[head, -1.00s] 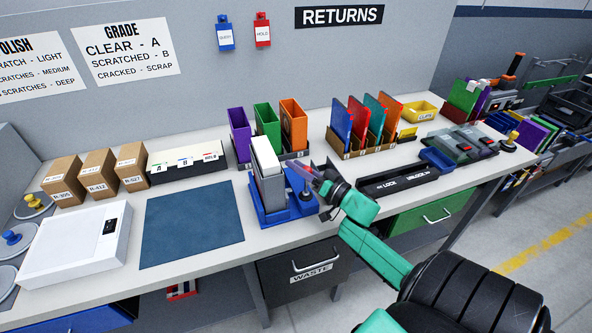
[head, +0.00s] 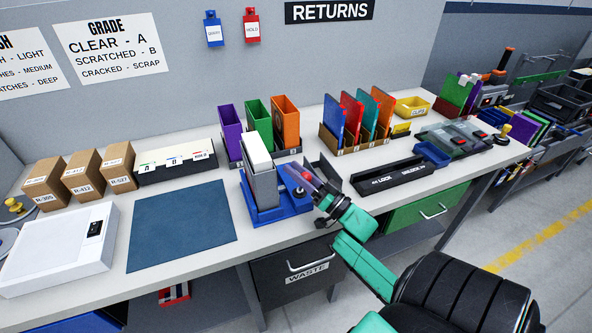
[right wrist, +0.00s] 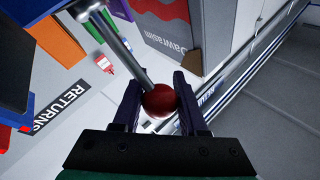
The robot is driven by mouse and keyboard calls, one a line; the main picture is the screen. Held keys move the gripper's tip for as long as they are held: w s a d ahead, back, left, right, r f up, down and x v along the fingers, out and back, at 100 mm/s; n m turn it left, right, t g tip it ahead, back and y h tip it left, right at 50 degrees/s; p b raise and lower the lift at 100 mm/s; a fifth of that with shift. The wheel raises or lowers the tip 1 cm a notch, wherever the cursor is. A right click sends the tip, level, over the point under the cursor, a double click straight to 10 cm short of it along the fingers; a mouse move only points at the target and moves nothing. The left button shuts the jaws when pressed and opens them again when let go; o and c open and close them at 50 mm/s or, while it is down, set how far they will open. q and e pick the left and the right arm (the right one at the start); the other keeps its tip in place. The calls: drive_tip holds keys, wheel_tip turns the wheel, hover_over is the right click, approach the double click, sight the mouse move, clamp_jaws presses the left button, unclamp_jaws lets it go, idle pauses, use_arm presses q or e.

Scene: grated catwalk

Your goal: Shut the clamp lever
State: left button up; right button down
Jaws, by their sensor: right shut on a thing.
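A blue clamp fixture (head: 282,211) sits on the bench, with a tall grey case (head: 263,190) standing upright in it. The clamp lever's metal shaft (right wrist: 128,55) and round red knob (right wrist: 160,100) show in the right wrist view. My right gripper (head: 306,180) is at the right side of the fixture. In the right wrist view my right gripper (right wrist: 158,98) has its two dark fingers closed on either side of the knob. In the head view the fingers largely hide the lever. My left gripper is out of view.
A black strip (head: 392,178) marked LOCK and UNLOCK lies right of the fixture. Coloured bins (head: 258,125) stand behind it. A bare blue mat (head: 180,225) lies to the left. A waste drawer (head: 300,272) is below the bench edge.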

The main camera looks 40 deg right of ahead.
drive_tip(key=c, duration=0.5)
unclamp_jaws()
drive_tip(key=shift+r, duration=0.1)
drive_tip(key=shift+o, duration=0.2)
drive_tip(key=shift+s, duration=0.15)
drive_tip(key=shift+a, duration=0.1)
drive_tip(key=shift+s+f, duration=0.2)
drive_tip(key=b+v, duration=0.3)
drive_tip(key=v, duration=1.1)
